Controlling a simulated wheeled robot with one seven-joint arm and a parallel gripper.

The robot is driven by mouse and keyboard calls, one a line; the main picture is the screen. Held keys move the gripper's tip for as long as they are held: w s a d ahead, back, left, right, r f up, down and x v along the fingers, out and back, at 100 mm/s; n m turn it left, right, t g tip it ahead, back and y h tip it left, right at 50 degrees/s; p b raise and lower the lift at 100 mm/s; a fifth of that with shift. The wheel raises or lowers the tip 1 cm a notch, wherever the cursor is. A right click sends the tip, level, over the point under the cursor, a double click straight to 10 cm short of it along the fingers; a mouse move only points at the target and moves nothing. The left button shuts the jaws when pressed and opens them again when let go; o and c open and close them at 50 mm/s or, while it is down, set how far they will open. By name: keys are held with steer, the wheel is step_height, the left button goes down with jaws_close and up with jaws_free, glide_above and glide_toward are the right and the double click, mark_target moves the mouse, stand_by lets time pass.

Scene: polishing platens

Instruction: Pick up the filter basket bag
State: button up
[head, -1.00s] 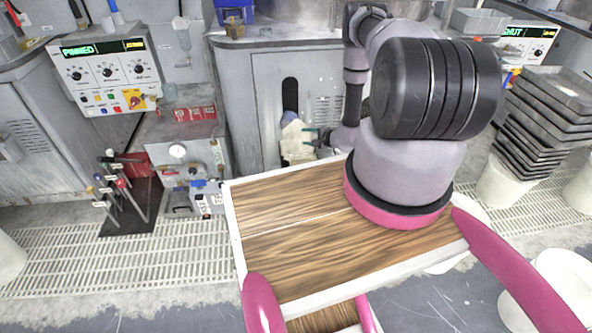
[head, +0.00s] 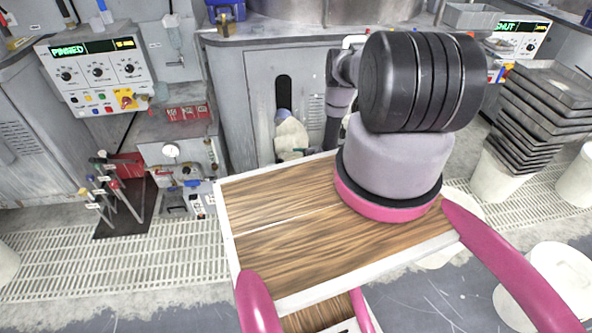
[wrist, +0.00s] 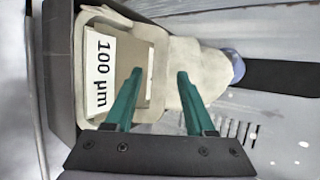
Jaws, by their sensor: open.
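The filter basket bag (head: 291,133) is cream-coloured and hangs or rests against the grey cabinet front, below a dark slot, in the head view. In the wrist view the bag (wrist: 180,75) lies sideways, with a pale rim and a white label (wrist: 99,71) reading "100 µm". A blue-purple part (wrist: 236,67) shows at its narrower end. My gripper (wrist: 160,76) is open, its two green fingers apart and reaching over the bag in the picture. I cannot tell whether they touch it. In the head view I cannot make out the fingers.
A dark holder (wrist: 62,60) borders the bag in the wrist view. My wooden deck lies in front of the cabinet (head: 240,110). A gauge unit (head: 183,165) and stand of rods (head: 125,205) are to the left. Stacked grey trays (head: 535,120) and white buckets (head: 493,178) are to the right.

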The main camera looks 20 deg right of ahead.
steer(key=shift+x, duration=1.15)
jaws_close()
stand_by(0.5)
